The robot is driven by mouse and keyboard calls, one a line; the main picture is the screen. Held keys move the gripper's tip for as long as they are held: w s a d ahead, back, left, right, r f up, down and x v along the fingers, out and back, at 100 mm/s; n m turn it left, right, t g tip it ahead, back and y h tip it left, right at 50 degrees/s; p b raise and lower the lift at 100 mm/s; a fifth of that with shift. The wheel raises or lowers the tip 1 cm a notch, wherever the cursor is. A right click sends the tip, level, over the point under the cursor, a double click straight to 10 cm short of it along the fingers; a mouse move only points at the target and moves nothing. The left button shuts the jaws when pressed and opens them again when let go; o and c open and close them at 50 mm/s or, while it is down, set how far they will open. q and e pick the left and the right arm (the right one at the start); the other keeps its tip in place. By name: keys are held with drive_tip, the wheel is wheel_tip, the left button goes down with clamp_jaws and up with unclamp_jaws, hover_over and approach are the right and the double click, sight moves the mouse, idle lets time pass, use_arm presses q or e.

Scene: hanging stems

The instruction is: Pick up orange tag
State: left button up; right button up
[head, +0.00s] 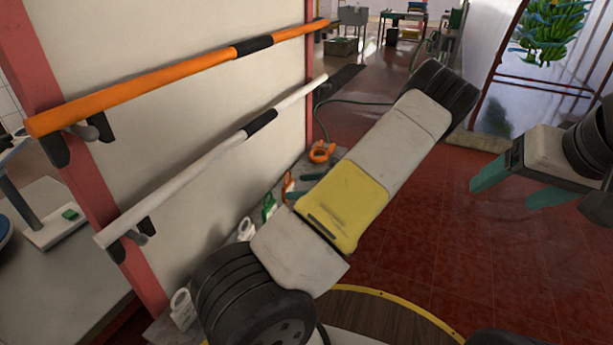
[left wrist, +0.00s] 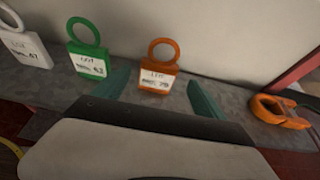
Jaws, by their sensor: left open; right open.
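The orange tag (left wrist: 158,78), with a ring on top and a white label, stands on a grey ledge against the pale wall in the left wrist view. My left gripper (left wrist: 158,84) is open, with one teal finger on each side of the tag; I cannot tell whether they touch it. In the head view the tag (head: 288,184) is partly visible beside my left gripper (head: 302,187), mostly hidden by my left arm. My right gripper (head: 508,190) is open and empty, above the red tiled floor at the right.
A green tag (left wrist: 90,60) and a white tag (left wrist: 25,46) stand left of the orange tag on the ledge (left wrist: 215,92). An orange looped tool (left wrist: 280,110) lies at its right. Orange (head: 190,70) and white (head: 205,165) rails run along the wall above.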

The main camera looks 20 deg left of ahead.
use_arm(q)
drive_tip(key=x, duration=0.8)
drive_tip(key=shift+s+r, duration=0.1)
drive_tip(key=shift+r, duration=0.05)
drive_tip(key=c, duration=1.7)
